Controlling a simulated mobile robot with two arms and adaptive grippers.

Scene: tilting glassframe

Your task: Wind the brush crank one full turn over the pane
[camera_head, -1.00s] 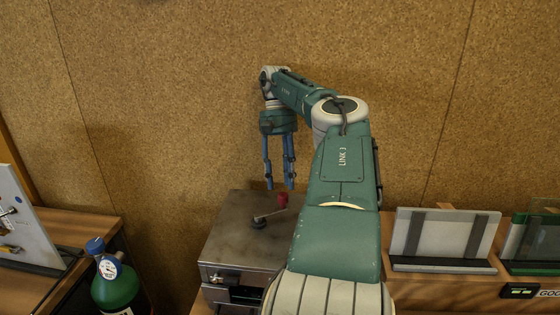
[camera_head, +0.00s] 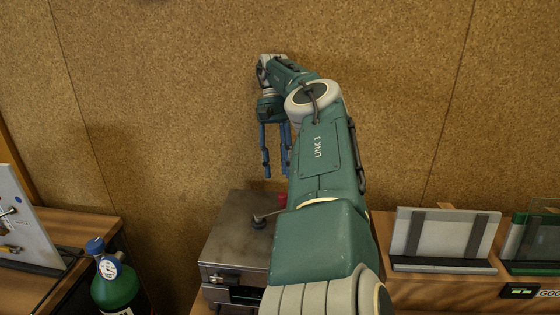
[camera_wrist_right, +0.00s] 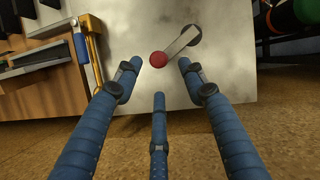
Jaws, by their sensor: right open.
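The brush crank (camera_head: 266,216) is a flat arm on a dark hub, with a red knob (camera_head: 283,200) at its end. It sits on top of a grey metal box (camera_head: 228,232), and my right arm hides part of that box. In the right wrist view the red knob (camera_wrist_right: 158,59) and the crank arm (camera_wrist_right: 178,43) lie ahead of the fingers. My right gripper (camera_head: 275,175) hangs fingers-down above the box's back, its three blue fingers (camera_wrist_right: 158,95) spread and empty. The knob appears apart from the fingers. I cannot make out a pane under the crank. My left gripper is not in view.
A framed pane (camera_head: 443,234) stands on the right bench, with a green-edged one (camera_head: 532,237) beside it. A green gas cylinder (camera_head: 117,287) stands left of the box. A cork wall (camera_head: 180,110) closes off the back.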

